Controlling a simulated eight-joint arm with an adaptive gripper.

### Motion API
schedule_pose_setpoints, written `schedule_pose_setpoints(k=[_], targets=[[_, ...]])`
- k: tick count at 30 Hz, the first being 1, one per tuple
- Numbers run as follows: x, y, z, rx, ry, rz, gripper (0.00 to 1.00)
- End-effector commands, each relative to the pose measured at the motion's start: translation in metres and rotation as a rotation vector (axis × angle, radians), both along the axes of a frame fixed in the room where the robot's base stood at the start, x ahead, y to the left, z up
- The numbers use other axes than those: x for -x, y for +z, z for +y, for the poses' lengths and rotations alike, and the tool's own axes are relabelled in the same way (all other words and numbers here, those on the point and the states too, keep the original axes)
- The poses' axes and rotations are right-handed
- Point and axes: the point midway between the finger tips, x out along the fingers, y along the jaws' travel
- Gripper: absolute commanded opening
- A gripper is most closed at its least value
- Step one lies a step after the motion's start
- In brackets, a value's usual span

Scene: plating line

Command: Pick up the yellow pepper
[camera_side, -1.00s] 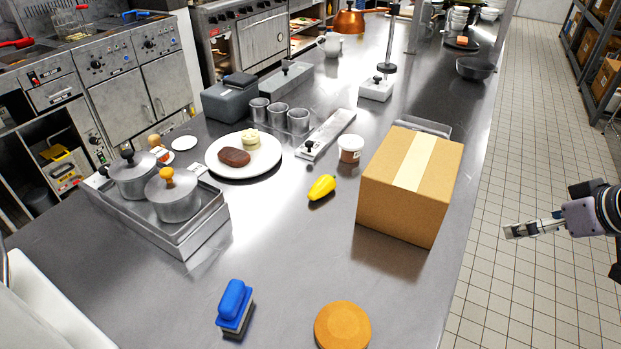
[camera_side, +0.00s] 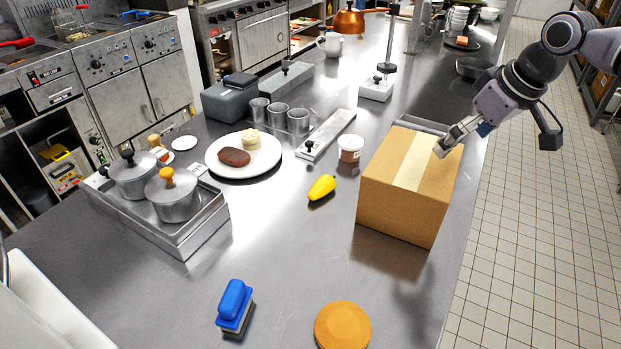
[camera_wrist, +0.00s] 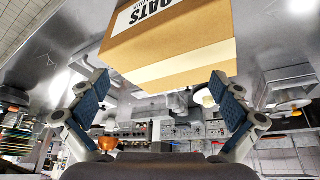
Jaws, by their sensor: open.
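The yellow pepper (camera_side: 321,188) lies on the steel counter in the side view, just left of a cardboard box. My gripper (camera_side: 440,152) is in front of the box's upper right part in that view, and I cannot tell whether it touches the box. In the wrist view my gripper (camera_wrist: 160,90) has its two fingers spread wide with nothing between them. The box (camera_wrist: 180,45) fills the upper middle there. I cannot make out the pepper in the wrist view.
The cardboard box (camera_side: 400,205) stands between my gripper and the pepper. A small white-and-brown tub (camera_side: 350,150), a plate with food (camera_side: 270,166) and a pot tray (camera_side: 200,240) are nearby. A blue brush (camera_side: 234,305) and an orange disc (camera_side: 342,328) lie in front. Counter around the pepper is clear.

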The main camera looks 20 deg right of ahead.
Motion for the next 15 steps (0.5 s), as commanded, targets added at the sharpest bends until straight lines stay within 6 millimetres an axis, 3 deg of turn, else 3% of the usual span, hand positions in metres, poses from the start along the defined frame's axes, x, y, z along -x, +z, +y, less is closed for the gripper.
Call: schedule_pose_setpoints(k=[1,8,15], targets=[[-0.014,0.004,0.012,0.005,0.027,0.015,1.00],[-0.064,0.005,0.064,0.032,0.138,0.088,1.00],[-0.105,-0.011,0.124,0.063,0.257,0.163,1.00]])
